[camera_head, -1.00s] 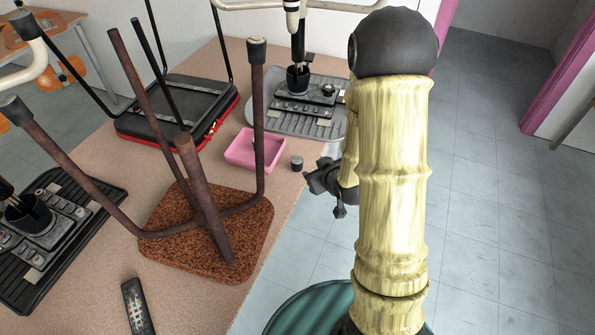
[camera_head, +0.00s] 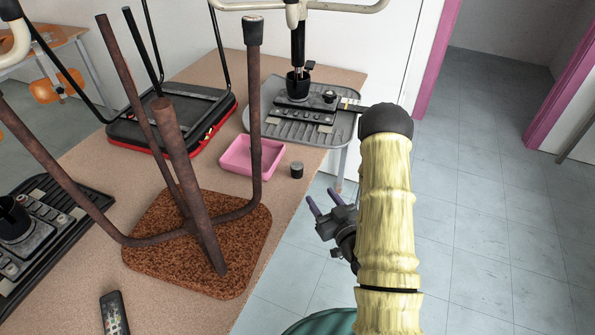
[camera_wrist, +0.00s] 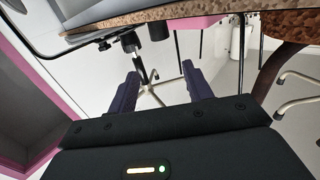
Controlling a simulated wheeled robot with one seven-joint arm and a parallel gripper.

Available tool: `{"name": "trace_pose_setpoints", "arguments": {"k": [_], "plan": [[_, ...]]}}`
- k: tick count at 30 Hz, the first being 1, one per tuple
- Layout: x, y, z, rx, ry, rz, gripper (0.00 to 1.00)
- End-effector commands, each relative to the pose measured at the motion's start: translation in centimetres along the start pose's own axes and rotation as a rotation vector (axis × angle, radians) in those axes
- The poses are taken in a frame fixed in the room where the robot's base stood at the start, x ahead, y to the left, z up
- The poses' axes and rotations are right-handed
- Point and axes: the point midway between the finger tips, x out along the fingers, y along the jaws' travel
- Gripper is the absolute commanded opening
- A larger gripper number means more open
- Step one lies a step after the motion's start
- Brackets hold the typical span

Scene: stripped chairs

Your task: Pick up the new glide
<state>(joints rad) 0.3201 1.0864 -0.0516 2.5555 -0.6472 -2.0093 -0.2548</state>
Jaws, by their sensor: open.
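A small dark cylindrical glide with a grey top (camera_head: 297,170) stands upright on the tabletop close to its right edge, beside the pink tray. My gripper (camera_head: 322,196) is off the table's right edge, a little below and right of the glide in the head view, with its two purple fingers apart and nothing between them. The open fingers (camera_wrist: 160,73) also show in the wrist view, facing the table edge. A dark blocky piece near that edge in the wrist view may be the glide; I cannot tell for sure.
The tan table (camera_head: 95,195) holds an upturned chair with a brown speckled seat (camera_head: 185,255) and rusty legs, one capped. A pink tray (camera_head: 252,172), a grey tray with a fixture (camera_head: 270,125), a black-red chair seat (camera_head: 205,105) and a remote (camera_head: 114,314) also lie there. Floor right is clear.

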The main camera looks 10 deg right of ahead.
Motion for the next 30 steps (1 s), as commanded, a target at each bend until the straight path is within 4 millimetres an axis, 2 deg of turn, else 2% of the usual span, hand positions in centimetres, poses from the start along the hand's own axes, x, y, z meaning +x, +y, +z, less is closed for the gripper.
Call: {"name": "trace_pose_setpoints", "arguments": {"k": [5, 19, 26, 30], "plan": [[0.3, -0.1, 0.2, -0.002, -0.001, -0.003, 0.50], [2.7, -0.1, 0.5, -0.003, 0.002, -0.003, 0.50], [5.2, -0.1, 0.4, -0.002, 0.005, -0.003, 0.50], [7.8, -0.1, -0.1, -0.001, 0.002, -0.003, 0.50]]}}
